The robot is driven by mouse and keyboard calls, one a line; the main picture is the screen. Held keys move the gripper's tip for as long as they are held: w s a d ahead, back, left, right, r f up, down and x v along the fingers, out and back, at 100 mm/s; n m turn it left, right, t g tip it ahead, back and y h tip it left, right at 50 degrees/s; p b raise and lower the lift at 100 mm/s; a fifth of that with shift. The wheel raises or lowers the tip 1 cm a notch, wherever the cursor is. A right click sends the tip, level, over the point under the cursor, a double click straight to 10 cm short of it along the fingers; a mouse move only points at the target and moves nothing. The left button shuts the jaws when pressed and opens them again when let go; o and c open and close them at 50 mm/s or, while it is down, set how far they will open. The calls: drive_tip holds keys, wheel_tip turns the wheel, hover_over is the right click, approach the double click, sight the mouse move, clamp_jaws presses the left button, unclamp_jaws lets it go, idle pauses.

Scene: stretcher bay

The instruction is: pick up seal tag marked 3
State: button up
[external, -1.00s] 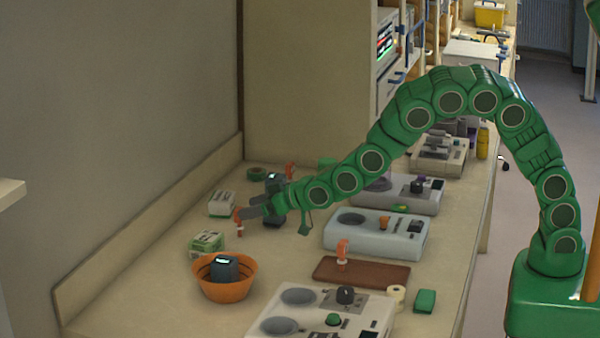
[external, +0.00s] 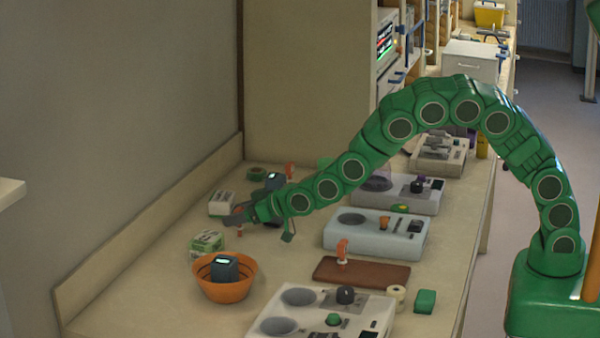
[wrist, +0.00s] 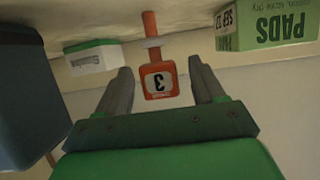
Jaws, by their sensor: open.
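The seal tag marked 3 (wrist: 159,80) is orange-red with a white label and shows upside down in the wrist view. It lies between the two fingers of my gripper (wrist: 162,88), with a gap on each side. In the external view my gripper (external: 236,217) is low over the left part of the counter, and its fingers hide most of the tag; a bit of orange-red (external: 240,209) shows there. My gripper is open. I cannot tell whether either finger touches the tag.
A green-and-white pads box (external: 206,241) and a white box (external: 222,203) stand close by. An orange bowl (external: 224,284) holds a dark device. Another orange-red tag (external: 342,250) stands on a brown block (external: 362,272). A dark device (wrist: 28,90) is near my gripper.

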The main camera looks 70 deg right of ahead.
drive_tip(key=c, duration=1)
drive_tip(key=shift+r, duration=0.15)
